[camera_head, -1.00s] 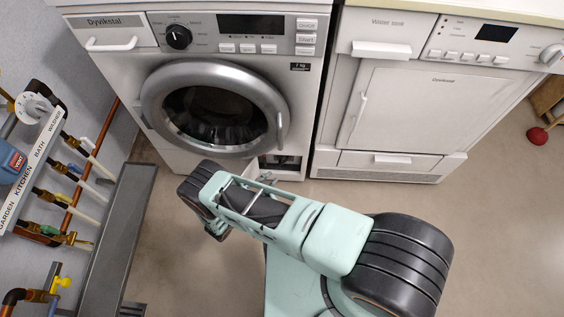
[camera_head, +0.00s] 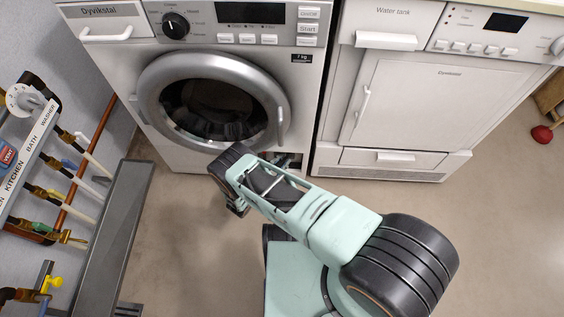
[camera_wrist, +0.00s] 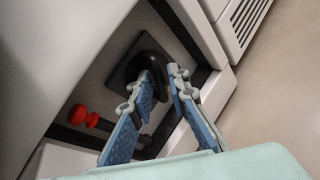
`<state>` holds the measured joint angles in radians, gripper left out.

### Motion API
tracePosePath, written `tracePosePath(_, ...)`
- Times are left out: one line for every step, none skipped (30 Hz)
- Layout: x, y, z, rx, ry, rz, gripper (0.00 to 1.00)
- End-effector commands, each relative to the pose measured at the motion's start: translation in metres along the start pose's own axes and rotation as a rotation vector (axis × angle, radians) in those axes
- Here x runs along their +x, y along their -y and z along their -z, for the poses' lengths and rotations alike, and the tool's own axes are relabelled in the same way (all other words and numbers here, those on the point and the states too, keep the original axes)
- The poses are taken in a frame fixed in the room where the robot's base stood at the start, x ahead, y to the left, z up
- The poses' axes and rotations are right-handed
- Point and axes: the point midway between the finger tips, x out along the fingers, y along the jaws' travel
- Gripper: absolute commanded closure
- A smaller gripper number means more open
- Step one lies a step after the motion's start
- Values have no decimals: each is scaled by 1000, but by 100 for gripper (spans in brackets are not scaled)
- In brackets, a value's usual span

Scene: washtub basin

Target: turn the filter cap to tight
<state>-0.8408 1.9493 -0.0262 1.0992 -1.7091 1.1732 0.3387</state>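The black round filter cap (camera_wrist: 148,62) sits in the recess at the washing machine's lower right. It shows in the wrist view, with a raised dark grip part. My gripper (camera_wrist: 162,73) is open, its two blue-padded fingers apart. The left fingertip overlaps the cap's lower part and the right one is by its right edge. I cannot tell whether either touches. In the head view my arm reaches toward the washing machine (camera_head: 230,62), and the fingers and cap cannot be made out.
A red knob-like piece (camera_wrist: 82,116) is left of the cap. The open service recess (camera_head: 290,160) is below the round door. A dryer (camera_head: 400,110) stands to the right. Pipes and a grey bench (camera_head: 112,240) are at the left. The floor between is clear.

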Motion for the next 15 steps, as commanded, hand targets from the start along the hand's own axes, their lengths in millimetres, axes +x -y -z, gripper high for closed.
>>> tracePosePath(0, 0, 0, 0, 0, 0, 84)
tracePosePath(0, 0, 0, 0, 0, 0, 84)
tracePosePath(0, 0, 0, 0, 0, 0, 84)
tracePosePath(0, 0, 0, 0, 0, 0, 84)
tracePosePath(0, 0, 0, 0, 0, 0, 84)
tracePosePath(0, 0, 0, 0, 0, 0, 89)
tracePosePath(0, 0, 0, 0, 0, 0, 92)
tracePosePath(0, 0, 0, 0, 0, 0, 95)
tracePosePath(0, 0, 0, 0, 0, 0, 100)
tracePosePath(0, 0, 0, 0, 0, 0, 100)
tracePosePath(0, 0, 0, 0, 0, 0, 100)
tracePosePath(0, 0, 0, 0, 0, 0, 100)
tracePosePath(0, 0, 0, 0, 0, 0, 100)
tracePosePath(0, 0, 0, 0, 0, 0, 100)
tracePosePath(0, 0, 0, 0, -1, 0, 100)
